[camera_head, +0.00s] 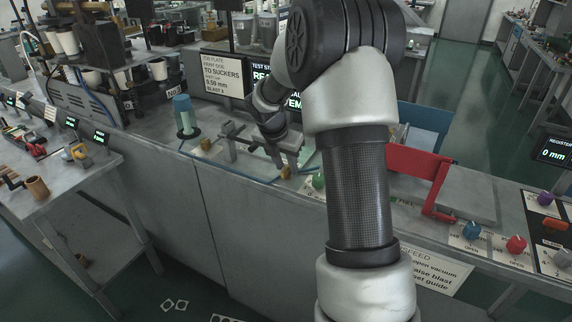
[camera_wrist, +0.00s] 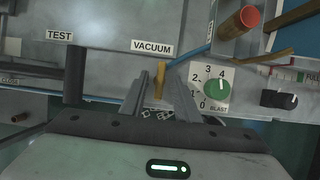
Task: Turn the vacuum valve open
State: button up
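The vacuum valve shows as a yellow lever (camera_wrist: 161,82) just below the VACUUM label (camera_wrist: 152,47) in the wrist view. It points nearly straight up and down in that picture. My gripper (camera_wrist: 160,88) has its two fingers apart, one on each side of the lever, with small gaps visible; I cannot tell their depth relative to it. In the head view my gripper (camera_head: 282,160) is low over the bench, by a small yellow piece (camera_head: 286,172). My arm hides part of the bench there.
A green BLAST dial (camera_wrist: 217,88) sits close to the right of the fingers, with a black knob (camera_wrist: 280,98) beyond it. A dark post (camera_wrist: 74,75) stands left, by the TEST label (camera_wrist: 59,36). A red-topped cylinder (camera_wrist: 240,32) is at upper right.

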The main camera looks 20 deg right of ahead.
grip_shut()
jog(key=shift+a+r+m, duration=0.1)
jog(key=shift+m, duration=0.3)
jog(key=shift+w+m+g+h+p, duration=0.15)
jog(key=shift+m+g+h+p, duration=0.3)
jog(key=shift+m+p, duration=0.45)
jog(key=m+g+p, duration=0.1)
jog(key=m, duration=0.1)
jog(key=m+g+p, duration=0.1)
jog(key=m, duration=0.1)
jog(key=shift+w+m, duration=0.15)
jog(key=shift+m, duration=0.25)
jog(key=m+g+p, duration=0.1)
jog(key=m, duration=0.1)
jog(key=m+g+p, duration=0.1)
jog(key=m+p, duration=0.1)
jog(key=m, duration=0.1)
jog(key=shift+w, duration=0.15)
jog(key=m, duration=0.2)
jog(key=m+g+y+p, duration=0.1)
jog(key=m, duration=0.2)
jog(key=shift+w+d+g+y, duration=0.1)
jog(key=shift+d+g+y, duration=0.1)
jog(key=shift+g+y, duration=0.05)
jog(key=shift+m, duration=0.4)
